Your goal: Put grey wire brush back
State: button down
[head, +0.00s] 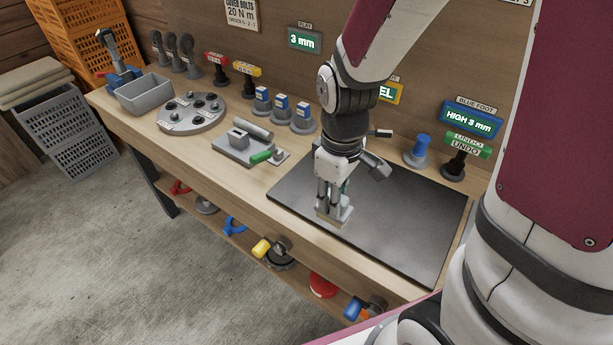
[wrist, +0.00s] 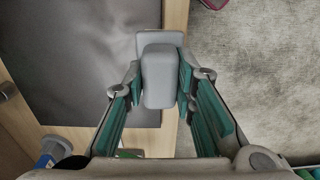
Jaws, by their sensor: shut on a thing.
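The grey wire brush (head: 345,213) is in my gripper (head: 333,198), over the front part of the dark mat (head: 400,222) on the bench. Tan bristles show at its lower edge. I cannot tell whether they touch the mat. In the wrist view the brush's grey rounded handle (wrist: 158,82) sits between the two teal-padded fingers of my gripper (wrist: 160,72), which are shut on it. A flat grey part of the brush shows beyond the handle. The fingers hide part of the brush in the head view.
A grey base with a block and a green-handled tool (head: 262,156) lies left of the mat. A round grey plate (head: 192,112) and a grey bin (head: 145,95) stand further left. The mat is otherwise clear.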

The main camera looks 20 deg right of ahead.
jog(key=shift+w+d+f+p, duration=0.1)
jog(key=shift+w+f, duration=0.75)
jog(key=shift+w, duration=1.75)
jog(key=shift+w+f+p, duration=0.15)
jog(key=shift+w+f, duration=0.65)
jog(key=shift+w, duration=1.75)
jog(key=shift+w+d+f+p, duration=0.1)
jog(key=shift+w+f, duration=0.75)
jog(key=shift+w, duration=1.75)
jog(key=shift+f, duration=0.15)
jog(key=c, duration=1.3)
grip_release()
